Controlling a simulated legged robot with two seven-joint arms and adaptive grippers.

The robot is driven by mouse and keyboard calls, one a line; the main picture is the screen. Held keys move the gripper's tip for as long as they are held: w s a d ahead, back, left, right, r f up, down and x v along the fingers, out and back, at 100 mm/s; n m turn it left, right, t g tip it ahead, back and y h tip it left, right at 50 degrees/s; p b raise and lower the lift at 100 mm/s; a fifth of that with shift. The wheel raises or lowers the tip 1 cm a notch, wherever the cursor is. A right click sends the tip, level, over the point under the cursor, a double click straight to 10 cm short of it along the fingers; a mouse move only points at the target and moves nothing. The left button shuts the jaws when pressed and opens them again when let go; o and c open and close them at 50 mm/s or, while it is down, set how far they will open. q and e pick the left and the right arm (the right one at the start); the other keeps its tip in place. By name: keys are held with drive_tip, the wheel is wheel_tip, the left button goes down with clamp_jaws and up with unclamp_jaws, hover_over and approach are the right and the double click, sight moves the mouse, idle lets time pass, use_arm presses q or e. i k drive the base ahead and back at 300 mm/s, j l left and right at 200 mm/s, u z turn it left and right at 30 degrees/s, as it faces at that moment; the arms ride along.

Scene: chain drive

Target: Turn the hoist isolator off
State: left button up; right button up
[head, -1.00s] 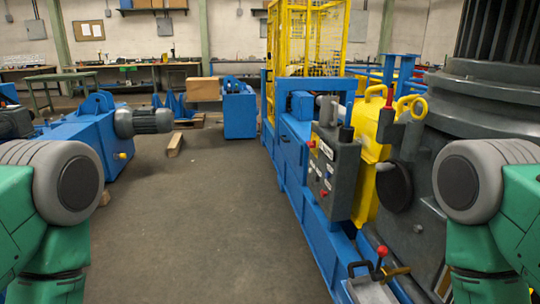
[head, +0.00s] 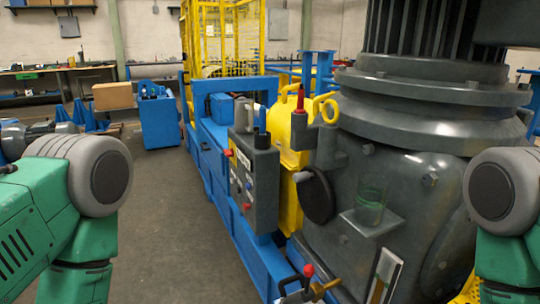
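No part in view carries a label that I can read as the hoist isolator. A grey control box (head: 262,190) stands upright on the blue machine frame, with red and other small controls on its face and a red knob (head: 228,153) on its left side. A black round disc with a grey handle (head: 318,196) is on the large grey housing to its right. A red-ball lever (head: 309,270) stands low at the front. Which of these is the isolator I cannot tell. Neither of my grippers is in view; only my green and grey arm links show at both sides.
The large grey motor housing (head: 400,190) fills the right side, with a small shelf holding a greenish clear cup (head: 371,198). A yellow guard cage (head: 225,40) rises behind the blue frame. Grey floor (head: 170,230) is free left of the machine.

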sight(228, 153)
drive_tip(key=i+j+z, duration=0.15)
drive_tip(key=j+z, duration=0.25)
drive_tip(key=i+j+z, duration=0.15)
drive_tip(key=z, duration=0.25)
drive_tip(key=j+z, duration=0.8)
drive_tip(key=i+j, duration=0.05)
drive_tip(key=j, duration=0.05)
